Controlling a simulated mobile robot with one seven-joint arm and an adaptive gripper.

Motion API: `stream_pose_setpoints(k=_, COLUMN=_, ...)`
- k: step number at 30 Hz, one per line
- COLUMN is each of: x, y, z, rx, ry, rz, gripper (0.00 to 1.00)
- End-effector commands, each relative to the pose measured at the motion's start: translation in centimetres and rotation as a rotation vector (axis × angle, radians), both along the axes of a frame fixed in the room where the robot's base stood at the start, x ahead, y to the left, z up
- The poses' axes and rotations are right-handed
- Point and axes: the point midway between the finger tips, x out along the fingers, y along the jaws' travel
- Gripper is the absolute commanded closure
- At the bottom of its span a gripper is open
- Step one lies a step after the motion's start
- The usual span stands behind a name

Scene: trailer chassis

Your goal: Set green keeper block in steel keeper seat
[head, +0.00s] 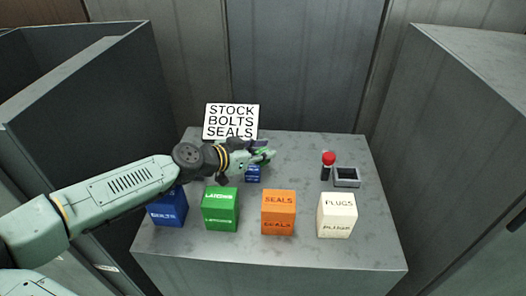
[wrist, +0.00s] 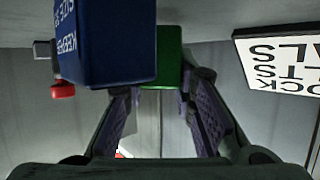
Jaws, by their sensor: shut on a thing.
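My gripper (head: 262,156) is over the back middle of the grey bench. In the wrist view its fingers (wrist: 160,95) are shut on the green keeper block (wrist: 168,62), which shows beyond the fingertips. A small blue keeper block (head: 253,174) stands just in front of the gripper; it looms large in the wrist view (wrist: 108,40) and hides part of the left side. I cannot tell whether it touches the gripper. The steel keeper seat (head: 347,184), a small square open-topped frame, is on the bench to the right of the gripper.
A red-topped dark post (head: 328,162) stands just left of the seat. Larger blue (head: 168,210), green (head: 220,210), orange (head: 278,212) and white (head: 337,215) labelled blocks line the front. A sign (head: 231,120) stands at the back left. The bench (head: 300,150) is clear between gripper and post.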

Motion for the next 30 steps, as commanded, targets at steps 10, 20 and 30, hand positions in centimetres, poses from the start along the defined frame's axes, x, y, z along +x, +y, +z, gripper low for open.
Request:
stream_pose_setpoints(k=10, x=0.01, y=-0.05, z=-0.84, rx=0.001, ry=-0.001, rz=-0.001, gripper=1.0)
stream_pose_setpoints(k=20, x=0.01, y=-0.04, z=-1.1, rx=0.001, ry=-0.001, rz=-0.001, gripper=0.62)
stream_pose_setpoints(k=30, x=0.01, y=-0.04, z=-1.05, rx=0.001, ry=-0.001, rz=-0.001, gripper=0.56)
